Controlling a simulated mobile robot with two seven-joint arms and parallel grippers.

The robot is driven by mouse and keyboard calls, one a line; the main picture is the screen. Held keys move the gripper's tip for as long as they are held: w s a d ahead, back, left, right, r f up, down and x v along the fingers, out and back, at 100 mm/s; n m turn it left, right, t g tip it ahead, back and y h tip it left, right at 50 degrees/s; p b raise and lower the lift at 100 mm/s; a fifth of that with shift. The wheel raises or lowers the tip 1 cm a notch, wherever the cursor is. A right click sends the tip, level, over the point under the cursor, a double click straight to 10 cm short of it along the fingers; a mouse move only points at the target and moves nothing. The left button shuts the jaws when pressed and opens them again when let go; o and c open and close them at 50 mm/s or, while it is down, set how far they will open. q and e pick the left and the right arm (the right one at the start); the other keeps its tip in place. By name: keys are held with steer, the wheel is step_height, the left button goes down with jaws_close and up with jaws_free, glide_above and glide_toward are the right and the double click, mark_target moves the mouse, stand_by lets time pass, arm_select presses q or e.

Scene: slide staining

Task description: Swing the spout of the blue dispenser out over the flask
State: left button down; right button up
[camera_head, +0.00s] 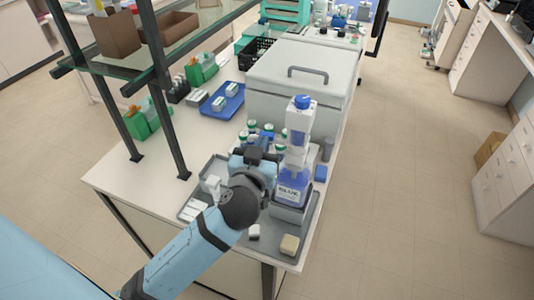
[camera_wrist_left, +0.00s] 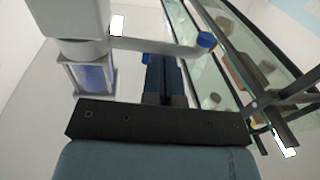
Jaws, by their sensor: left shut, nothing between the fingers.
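The blue dispenser (camera_head: 298,125) stands upright on a bottle (camera_head: 291,188) labelled BLUE, near the table's right edge. Its white body (camera_wrist_left: 70,20) shows at the upper left of the left wrist view. The pale spout (camera_wrist_left: 155,46) runs right from it and ends in a blue tip (camera_wrist_left: 206,40). My left gripper (camera_head: 262,148) is just left of the dispenser. In the left wrist view its shut, empty fingers (camera_wrist_left: 165,65) lie close against the spout; I cannot tell whether they touch. I cannot make out the flask; my left arm may hide it. My right gripper is not in view.
A grey tray (camera_head: 314,222) lies under the dispenser. Several small green-capped bottles (camera_head: 252,127) stand behind my gripper. A large grey box (camera_head: 290,82) with a handle is behind them. A glass shelf on dark posts (camera_head: 166,105) rises at the left. A blue tray (camera_head: 222,101) lies farther back.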

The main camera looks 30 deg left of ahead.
arm_select(q)
steer(key=shift+w+a, duration=0.25)
steer(key=shift+w, duration=0.25)
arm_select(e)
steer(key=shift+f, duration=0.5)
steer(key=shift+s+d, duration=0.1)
arm_select(q)
steer(key=shift+f, duration=0.1)
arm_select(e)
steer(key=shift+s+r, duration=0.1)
